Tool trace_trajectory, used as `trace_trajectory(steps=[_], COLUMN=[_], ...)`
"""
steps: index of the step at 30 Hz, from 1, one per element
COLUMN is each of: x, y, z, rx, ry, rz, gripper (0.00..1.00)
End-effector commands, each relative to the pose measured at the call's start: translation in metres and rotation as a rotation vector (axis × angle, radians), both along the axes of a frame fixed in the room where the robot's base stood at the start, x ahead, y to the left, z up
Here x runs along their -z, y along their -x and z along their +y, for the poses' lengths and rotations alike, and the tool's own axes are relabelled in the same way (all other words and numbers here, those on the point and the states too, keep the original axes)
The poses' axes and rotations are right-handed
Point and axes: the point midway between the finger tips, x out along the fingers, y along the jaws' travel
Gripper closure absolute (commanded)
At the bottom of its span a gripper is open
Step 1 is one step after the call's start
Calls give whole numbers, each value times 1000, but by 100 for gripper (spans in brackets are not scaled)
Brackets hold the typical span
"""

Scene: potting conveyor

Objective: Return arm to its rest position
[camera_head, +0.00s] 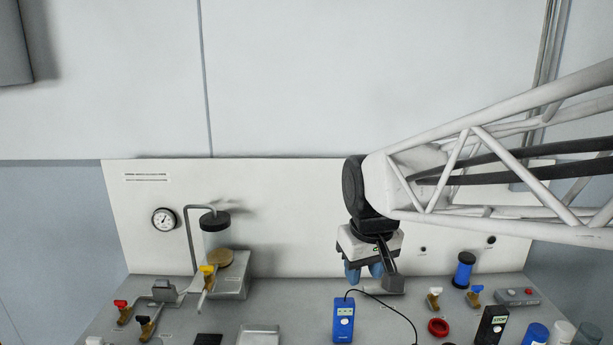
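My arm reaches in from the right edge, and my gripper (364,272) hangs from its black wrist joint, pointing down. My gripper appears apart from the meter.
A glass vessel with a black lid (216,222) stands at the left on a bench block. Valves with red (120,304) and yellow (207,269) handles are near it. A blue-and-black bottle (464,272), a red ring (438,327) and a dark meter (492,325) are at the right.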

Motion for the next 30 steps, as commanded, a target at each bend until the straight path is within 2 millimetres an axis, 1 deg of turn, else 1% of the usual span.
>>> trace_trajectory(steps=[1, 3, 9, 15, 18, 21, 24, 30], x=[1, 5, 18, 34, 41, 45, 49, 50], y=[13, 29, 77, 120, 136, 147, 152, 154], z=[-9, -21, -49, -70, -77, -81, -83, -83], rx=[26, 65, 171, 270, 306, 331, 344, 348], ry=[-3, -7, -17, -29, -32, -35, -36, -36], rz=[-5, -10, -25, -39, -45, -49, -49, -50], gripper=[63, 63, 63, 63, 63, 63, 63, 63])
